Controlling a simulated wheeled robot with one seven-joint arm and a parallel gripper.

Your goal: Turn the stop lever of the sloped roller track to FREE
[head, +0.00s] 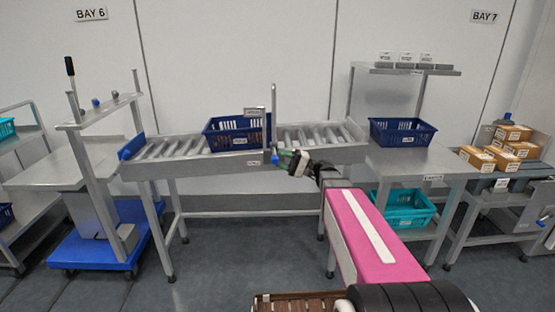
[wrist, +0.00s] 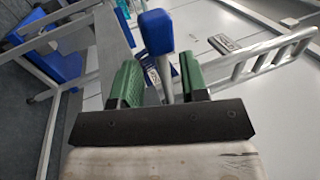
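The sloped roller track (head: 185,166) stands in the middle of the head view with grey rollers. Its stop lever has a blue handle (wrist: 156,32) on a grey stem, seen in the wrist view; in the head view the blue tip (head: 275,158) shows at the track's front rail. My gripper (head: 285,160) is at the lever. In the wrist view its green fingers (wrist: 160,84) are apart, with the lever's stem between them and a gap on either side. A small label behind the fingers is partly hidden and unreadable.
A blue crate (head: 235,140) sits on the track, left of an upright grey post (head: 274,110). Another blue crate (head: 402,143) stands on the right table (head: 420,160). A blue-based trolley (head: 95,250) stands at the left end. Cartons (head: 478,158) lie far right.

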